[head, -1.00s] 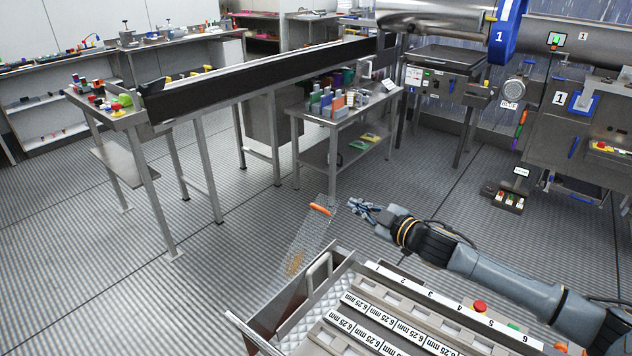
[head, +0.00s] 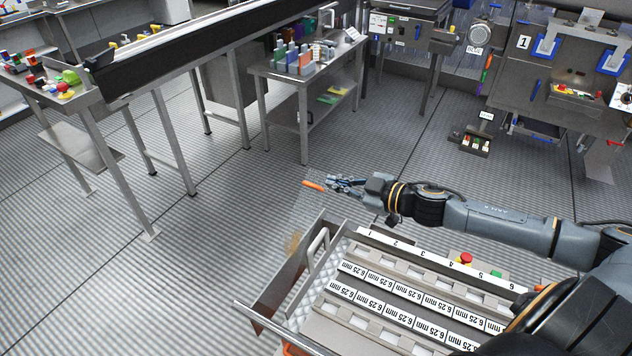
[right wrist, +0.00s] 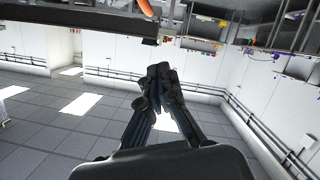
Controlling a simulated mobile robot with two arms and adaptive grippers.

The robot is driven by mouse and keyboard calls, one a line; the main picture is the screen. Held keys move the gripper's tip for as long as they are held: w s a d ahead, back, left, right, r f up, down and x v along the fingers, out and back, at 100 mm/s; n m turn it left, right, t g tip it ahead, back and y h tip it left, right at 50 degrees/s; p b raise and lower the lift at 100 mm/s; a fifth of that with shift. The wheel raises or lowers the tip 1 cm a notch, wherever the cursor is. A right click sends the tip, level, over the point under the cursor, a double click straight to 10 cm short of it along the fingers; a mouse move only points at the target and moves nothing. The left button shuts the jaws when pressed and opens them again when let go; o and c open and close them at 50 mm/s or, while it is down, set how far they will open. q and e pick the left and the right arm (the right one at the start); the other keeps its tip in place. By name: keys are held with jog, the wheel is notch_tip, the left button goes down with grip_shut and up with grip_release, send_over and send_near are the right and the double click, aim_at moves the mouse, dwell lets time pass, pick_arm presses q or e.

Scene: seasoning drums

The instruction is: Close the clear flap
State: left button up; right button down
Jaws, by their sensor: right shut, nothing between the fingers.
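The clear flap (head: 301,220) is a see-through panel standing raised at the left end of the steel machine in the head view. Its faint outline is hard to make out against the floor. An orange handle (head: 313,185) is at its upper end. My right gripper (head: 332,182) is shut and empty, just right of the handle; I cannot tell whether they touch. In the right wrist view, the closed fingers (right wrist: 158,72) point up the picture, and the orange handle (right wrist: 146,7) shows beyond them at the top edge. My left gripper is out of view.
The steel machine (head: 365,237) has rows labelled 6.25 mm, a red button (head: 466,258) and a grey bar handle (head: 318,244) near the flap. A side table with bottles (head: 305,68) and a long conveyor (head: 190,45) stand behind. Floor left of the machine is clear.

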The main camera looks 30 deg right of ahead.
jog(key=p, duration=0.3)
send_over(316, 203)
jog(key=a, duration=0.2)
jog(key=f, duration=0.2)
jog(key=shift+s+d+f, duration=0.1)
jog(key=shift+d+f, duration=0.25)
jog(key=shift+f, duration=0.25)
jog(key=shift+d+f, duration=0.35)
jog(key=shift+f, duration=0.25)
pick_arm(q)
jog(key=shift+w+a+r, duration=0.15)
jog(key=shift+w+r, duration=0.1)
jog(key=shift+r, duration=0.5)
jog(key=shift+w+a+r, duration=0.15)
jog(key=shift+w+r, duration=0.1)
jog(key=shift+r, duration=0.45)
pick_arm(e)
jog(key=shift+d+f, duration=0.3)
jog(key=shift+f, duration=0.25)
